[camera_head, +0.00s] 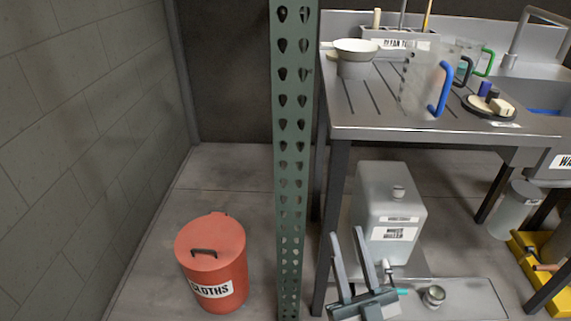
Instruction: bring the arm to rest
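My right gripper (346,262) shows at the bottom centre-right, low in front of the sink bench. Its two grey fingers point up and stand apart with nothing between them. It is open and empty. Part of the white waste container (389,205) shows behind it. The rest of my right arm is below the picture. My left gripper is not in view.
A green perforated post (291,130) stands upright just left of my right gripper. A red cloths bin (213,262) is on the floor at left. The steel bench (370,118) holds jugs and a funnel. A small metal cup (433,296) sits right of the gripper.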

